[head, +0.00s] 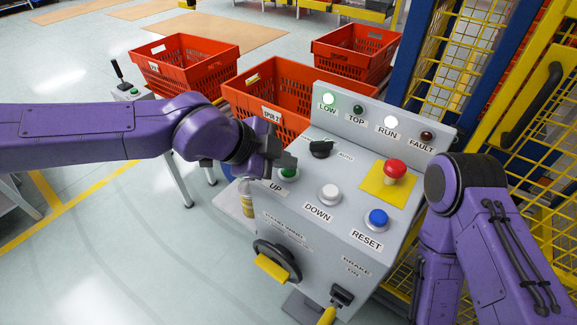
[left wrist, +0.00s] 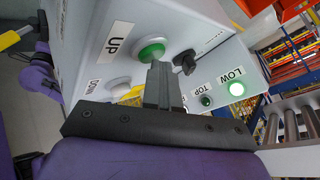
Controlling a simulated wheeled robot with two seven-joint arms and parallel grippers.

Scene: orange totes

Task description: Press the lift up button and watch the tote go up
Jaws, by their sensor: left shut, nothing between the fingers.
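The green UP button (head: 289,174) is on the grey control panel (head: 258,207); it also shows in the left wrist view (left wrist: 151,51). My left gripper (head: 284,161) is shut and empty, its fingertips right at the UP button. In the left wrist view the fingertips (left wrist: 158,68) overlap the button's lower edge; I cannot tell whether they touch it. The LOW lamp (head: 329,99) is lit and the TOP lamp (head: 358,109) is dark. An orange tote (head: 235,92) stands behind the panel. My right arm is at the right, its gripper out of view.
Close by are the white DOWN button (head: 329,194), blue RESET button (head: 377,218), red stop button (head: 395,169) and black selector knob (head: 320,149). The RUN lamp (head: 391,122) is lit, the FAULT lamp (head: 427,135) dark. A yellow mesh fence (head: 470,60) stands at right.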

